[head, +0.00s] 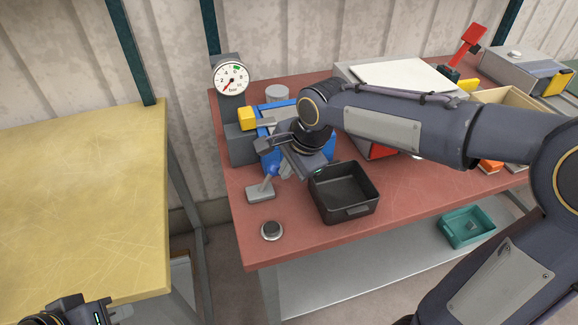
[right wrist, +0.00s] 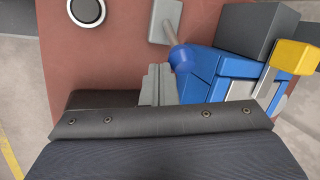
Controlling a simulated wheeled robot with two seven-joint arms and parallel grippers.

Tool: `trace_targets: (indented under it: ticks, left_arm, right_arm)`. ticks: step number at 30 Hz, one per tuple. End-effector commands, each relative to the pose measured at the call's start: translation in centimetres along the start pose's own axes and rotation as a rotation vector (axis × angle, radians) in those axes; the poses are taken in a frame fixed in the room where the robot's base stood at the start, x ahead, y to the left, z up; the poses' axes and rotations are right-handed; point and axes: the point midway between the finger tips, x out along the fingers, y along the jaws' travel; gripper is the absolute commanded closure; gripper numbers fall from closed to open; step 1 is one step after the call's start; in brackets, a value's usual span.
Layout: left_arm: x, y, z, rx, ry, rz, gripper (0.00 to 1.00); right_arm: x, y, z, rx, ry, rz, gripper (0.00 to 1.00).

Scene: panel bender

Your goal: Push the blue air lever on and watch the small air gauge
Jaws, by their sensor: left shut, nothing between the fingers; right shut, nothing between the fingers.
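The air lever has a grey base plate (head: 261,193), a thin stem and a blue ball knob (head: 271,166). It stands on the red bench, with its stem leaning toward the blue machine. The right wrist view also shows the knob (right wrist: 182,60), just beside my right gripper (right wrist: 158,84). In the head view my right gripper (head: 284,170) is shut and empty close to the knob; I cannot tell whether they touch. The small round air gauge (head: 232,79) has its red needle at the low lower-left end, away from the green mark. My left gripper (head: 80,313) is shut at the bottom left.
A black tray (head: 344,192) stands right of the lever. A round black button (head: 272,230) is near the front edge. The blue machine (head: 272,112) with a yellow block (head: 247,118) stands behind. A yellow table (head: 85,190) is at left. A teal bin (head: 467,227) sits lower.

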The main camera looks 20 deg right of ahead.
Motion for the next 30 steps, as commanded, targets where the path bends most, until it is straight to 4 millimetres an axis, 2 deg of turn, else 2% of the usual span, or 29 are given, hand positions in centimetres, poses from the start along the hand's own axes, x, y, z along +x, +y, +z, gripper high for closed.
trace_targets:
  ticks: [14, 30]
  left_arm:
    - [-1.0, 0.5, -0.5, 0.0, 0.0, 0.0, 1.0]
    - [-0.4, 0.2, -0.2, 0.0, 0.0, 0.0, 1.0]
  right_arm:
    - [-0.5, -0.8, 1.7, -0.056, 0.132, 0.045, 1.0]
    - [0.2, -2.2, 6.7, -0.206, 0.575, 0.196, 1.0]
